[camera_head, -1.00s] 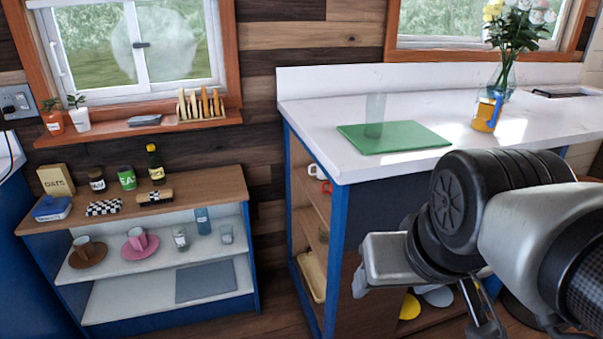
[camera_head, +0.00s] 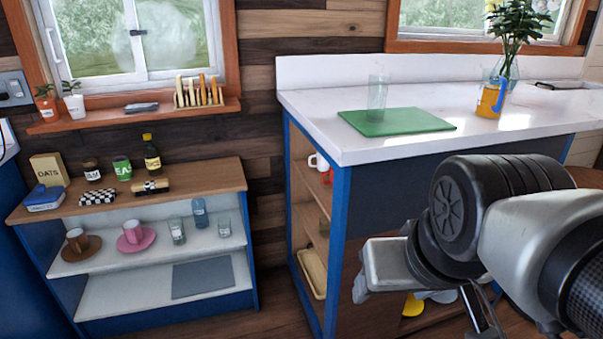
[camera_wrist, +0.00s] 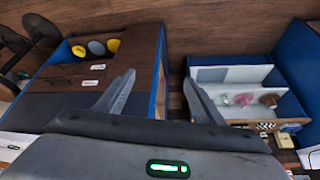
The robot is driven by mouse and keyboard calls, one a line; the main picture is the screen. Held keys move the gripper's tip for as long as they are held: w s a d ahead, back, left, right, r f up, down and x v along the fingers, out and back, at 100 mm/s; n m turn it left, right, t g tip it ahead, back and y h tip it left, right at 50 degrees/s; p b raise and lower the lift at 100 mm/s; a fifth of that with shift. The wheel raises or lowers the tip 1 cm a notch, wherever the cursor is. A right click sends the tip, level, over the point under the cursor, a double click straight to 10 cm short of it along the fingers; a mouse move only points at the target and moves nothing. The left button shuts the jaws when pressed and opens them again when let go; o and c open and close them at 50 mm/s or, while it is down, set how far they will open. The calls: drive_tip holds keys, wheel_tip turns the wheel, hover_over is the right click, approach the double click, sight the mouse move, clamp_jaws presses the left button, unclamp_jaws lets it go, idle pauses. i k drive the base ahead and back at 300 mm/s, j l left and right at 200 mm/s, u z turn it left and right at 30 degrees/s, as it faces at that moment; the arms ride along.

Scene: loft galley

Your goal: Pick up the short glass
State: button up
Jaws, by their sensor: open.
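Another tall clear glass (camera_head: 377,92) stands on the green mat on the counter. My gripper, seen in the wrist view (camera_wrist: 158,95), is open with nothing between its fingers. It is well away from the short glass, to its right in the head view.
The same shelf holds a pink cup (camera_head: 133,231) and a brown cup (camera_head: 76,240) on saucers. The wooden cabinet top (camera_head: 215,174) above holds jars, a bottle and boxes. The blue-edged counter (camera_head: 312,110) stands to the right. Some floor shows between the two units.

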sight(326, 227)
drive_tip(key=i+j+u, duration=0.25)
drive_tip(key=i+j, duration=0.6)
drive_tip(key=j, duration=0.15)
drive_tip(key=i+j, duration=0.15)
drive_tip(key=i, duration=0.2)
drive_tip(key=i+j+u, duration=0.1)
drive_tip(key=i, duration=0.25)
